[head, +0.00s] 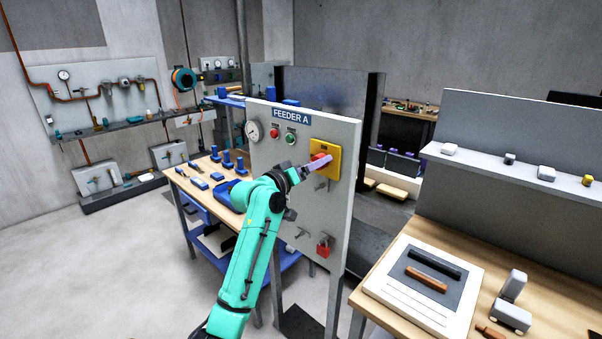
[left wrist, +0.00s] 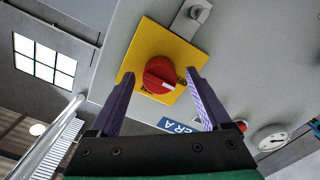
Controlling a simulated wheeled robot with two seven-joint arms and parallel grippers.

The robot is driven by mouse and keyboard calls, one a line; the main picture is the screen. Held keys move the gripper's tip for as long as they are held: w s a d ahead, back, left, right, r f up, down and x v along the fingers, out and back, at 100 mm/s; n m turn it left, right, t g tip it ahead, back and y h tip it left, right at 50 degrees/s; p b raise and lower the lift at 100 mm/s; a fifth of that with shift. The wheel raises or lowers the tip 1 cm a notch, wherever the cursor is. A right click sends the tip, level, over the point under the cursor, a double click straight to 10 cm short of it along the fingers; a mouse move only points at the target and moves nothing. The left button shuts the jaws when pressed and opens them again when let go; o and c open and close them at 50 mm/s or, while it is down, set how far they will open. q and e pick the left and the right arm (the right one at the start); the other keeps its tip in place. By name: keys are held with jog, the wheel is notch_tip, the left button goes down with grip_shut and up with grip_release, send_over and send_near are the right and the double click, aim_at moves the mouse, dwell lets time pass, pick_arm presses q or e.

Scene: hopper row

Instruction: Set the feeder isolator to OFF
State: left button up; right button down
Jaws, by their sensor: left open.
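The feeder isolator is a red rotary knob (head: 319,157) on a yellow plate (head: 327,146), on the grey panel under the blue FEEDER A label (head: 291,116). In the left wrist view the red knob (left wrist: 160,74) shows a white mark toward its lower right. My left gripper (left wrist: 160,78) is open, with one purple finger on each side of the knob. I cannot tell whether either finger touches it. My right gripper is not in view.
The panel also carries a gauge (head: 253,131), a red button (head: 274,133), a green button (head: 291,138) and a red padlock (head: 323,247) hanging low. A wooden bench (head: 375,286) stands at right, a workbench with blue parts (head: 181,178) behind left. Floor at left is clear.

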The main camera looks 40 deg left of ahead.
pick_arm(q)
jog(key=s+b, duration=0.5)
jog(key=s, duration=0.9)
jog(key=shift+d, duration=0.2)
